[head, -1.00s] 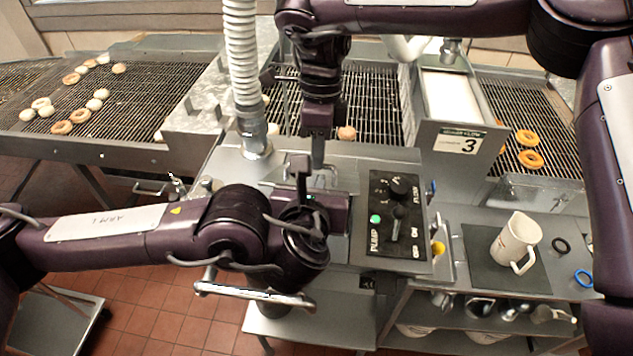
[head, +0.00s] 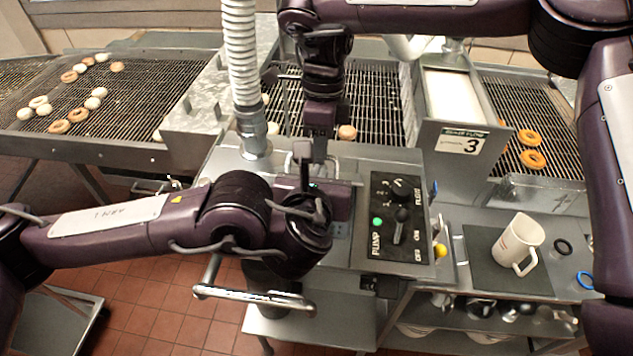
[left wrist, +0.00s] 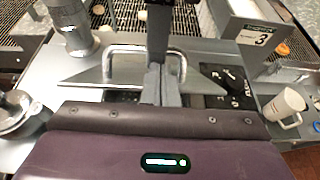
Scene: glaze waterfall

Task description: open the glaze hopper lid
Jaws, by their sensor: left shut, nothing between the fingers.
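The glaze hopper lid (left wrist: 80,79) is a flat metal plate with a U-shaped bar handle (left wrist: 122,50) in the left wrist view. It looks lowered on the hopper; whether its edge is lifted at all I cannot tell. My left gripper (left wrist: 157,82) is shut and empty, its fingers close in front of the handle; contact is unclear. In the head view my left wrist (head: 305,205) covers much of the lid. My right gripper (head: 318,150) hangs pointing down just behind the lid area, its fingertips partly hidden, so its opening is unclear.
A pump panel (head: 380,242) with knobs and a green light sits right of my left wrist. A ribbed hose (head: 240,50) rises behind left. A white pitcher (head: 518,240) stands on a dark mat at right. Donut racks (head: 75,150) lie behind.

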